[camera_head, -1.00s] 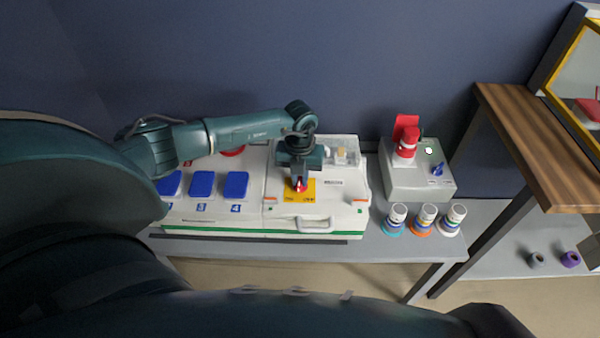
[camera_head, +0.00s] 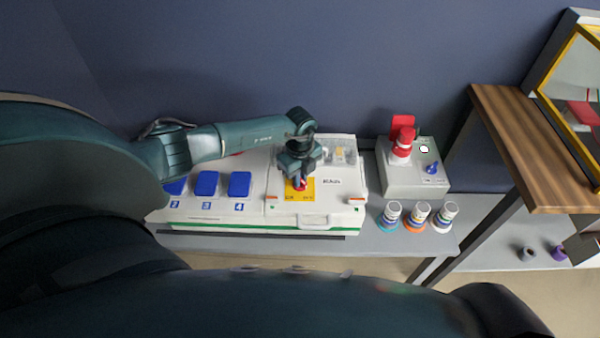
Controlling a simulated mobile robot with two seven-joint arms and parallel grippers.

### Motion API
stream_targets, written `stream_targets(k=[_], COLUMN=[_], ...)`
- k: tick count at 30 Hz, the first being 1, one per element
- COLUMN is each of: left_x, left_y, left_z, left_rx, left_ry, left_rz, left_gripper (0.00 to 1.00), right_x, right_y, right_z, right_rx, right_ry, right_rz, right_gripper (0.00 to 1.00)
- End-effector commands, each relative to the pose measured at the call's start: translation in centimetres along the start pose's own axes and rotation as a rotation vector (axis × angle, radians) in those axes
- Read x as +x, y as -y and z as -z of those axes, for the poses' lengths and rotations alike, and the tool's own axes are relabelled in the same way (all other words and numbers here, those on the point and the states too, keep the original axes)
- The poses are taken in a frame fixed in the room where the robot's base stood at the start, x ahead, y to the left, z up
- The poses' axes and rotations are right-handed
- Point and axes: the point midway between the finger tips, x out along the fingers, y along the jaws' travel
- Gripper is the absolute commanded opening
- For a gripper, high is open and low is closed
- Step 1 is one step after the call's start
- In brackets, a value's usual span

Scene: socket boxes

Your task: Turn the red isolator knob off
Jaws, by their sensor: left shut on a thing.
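The red isolator knob (camera_head: 302,183) sits on a yellow plate (camera_head: 299,194) on the white socket box (camera_head: 335,205). My left gripper (camera_head: 300,180) points down from above and is shut on the knob, which it partly hides. Only a bit of red shows between and below the fingers. The gripper's wrist looks turned at a slant to the box edges. I cannot read the knob's exact angle. My right gripper is not in view.
Blue socket covers (camera_head: 207,184) line the box's left part. A grey box (camera_head: 400,178) with a red plug (camera_head: 402,145) and blue knob (camera_head: 432,168) stands to the right. Several small jars (camera_head: 417,217) stand before it on the grey table (camera_head: 350,244). A wooden shelf (camera_head: 520,140) is further right.

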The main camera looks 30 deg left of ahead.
Motion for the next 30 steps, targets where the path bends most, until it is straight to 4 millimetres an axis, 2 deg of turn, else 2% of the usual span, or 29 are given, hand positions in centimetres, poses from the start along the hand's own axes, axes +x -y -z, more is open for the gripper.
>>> stream_targets(k=[9, 22, 23, 30], left_x=[-0.14, -0.09, -0.10, -0.05], left_y=[0.08, 0.08, 0.08, 0.04], left_z=[-0.09, -0.12, -0.12, -0.08], left_rx=[-0.084, -0.094, -0.094, -0.092], left_ry=[0.002, 0.002, 0.002, 0.001], left_rz=[0.002, 0.002, 0.002, 0.001], left_gripper=[0.00, 0.00, 0.12, 0.32], right_x=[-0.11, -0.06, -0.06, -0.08], right_y=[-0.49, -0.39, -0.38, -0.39], right_z=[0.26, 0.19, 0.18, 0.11], right_rx=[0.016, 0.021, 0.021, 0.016], right_ry=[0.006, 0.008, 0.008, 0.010], right_rz=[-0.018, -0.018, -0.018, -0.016], right_gripper=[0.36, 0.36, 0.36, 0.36])
